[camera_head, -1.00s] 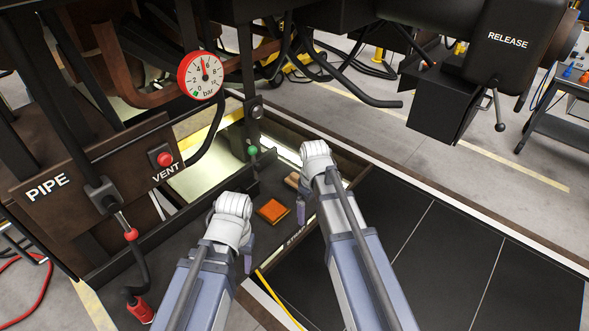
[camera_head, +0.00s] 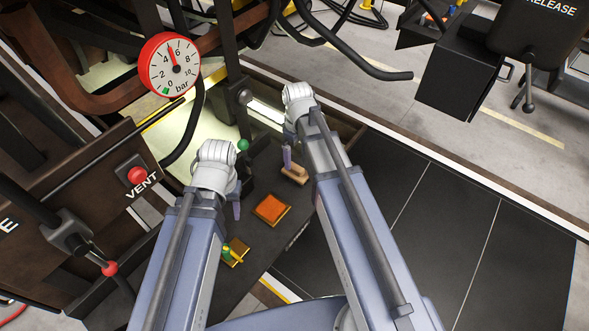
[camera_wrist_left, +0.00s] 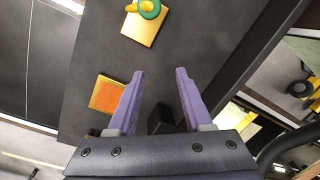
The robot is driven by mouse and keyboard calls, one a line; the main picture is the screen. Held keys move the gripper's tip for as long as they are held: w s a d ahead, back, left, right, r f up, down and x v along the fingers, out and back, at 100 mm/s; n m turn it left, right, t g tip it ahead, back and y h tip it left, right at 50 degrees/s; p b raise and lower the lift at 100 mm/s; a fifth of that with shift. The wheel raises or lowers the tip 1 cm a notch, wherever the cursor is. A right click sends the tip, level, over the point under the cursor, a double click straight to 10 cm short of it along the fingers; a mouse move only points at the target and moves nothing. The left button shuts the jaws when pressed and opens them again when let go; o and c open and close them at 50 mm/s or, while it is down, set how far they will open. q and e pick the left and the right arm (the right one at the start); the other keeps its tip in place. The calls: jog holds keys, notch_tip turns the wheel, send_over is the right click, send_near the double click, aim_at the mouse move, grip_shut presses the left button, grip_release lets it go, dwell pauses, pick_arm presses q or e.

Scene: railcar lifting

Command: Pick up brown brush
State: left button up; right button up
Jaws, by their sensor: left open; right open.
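The brown brush (camera_head: 295,174) is a small tan block lying on the dark tray, right of centre in the head view. My right gripper (camera_head: 288,158) hangs just at its left end; a purple finger overlaps it in the picture, and I cannot tell if they touch. My left gripper (camera_head: 236,208) is above the tray, left of an orange pad, with one finger visible there. In the left wrist view, the left gripper (camera_wrist_left: 158,92) is open and empty, its two purple fingers apart over the dark surface.
The orange square pad (camera_head: 271,209) lies between the grippers. A yellow plate (camera_head: 236,252) with a green and yellow item lies nearer. A green knob (camera_head: 243,144) stands behind. The pressure gauge (camera_head: 170,64) and red vent button (camera_head: 137,175) are at the left.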

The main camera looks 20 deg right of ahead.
aim_at(296, 166)
pick_arm(q)
jog(key=shift+f+b, duration=1.15)
jog(key=shift+f, duration=0.15)
pick_arm(e)
jog(key=shift+f, duration=1.3)
jog(key=shift+f, duration=0.1)
pick_arm(q)
notch_tip(296, 166, down, 5)
jog(key=b, duration=0.5)
jog(key=shift+f, duration=0.15)
pick_arm(e)
notch_tip(296, 166, down, 5)
jog(key=shift+a+f, duration=0.1)
jog(key=shift+a, duration=0.05)
jog(key=shift+s, duration=0.1)
jog(key=shift+c, duration=0.4)
grip_shut()
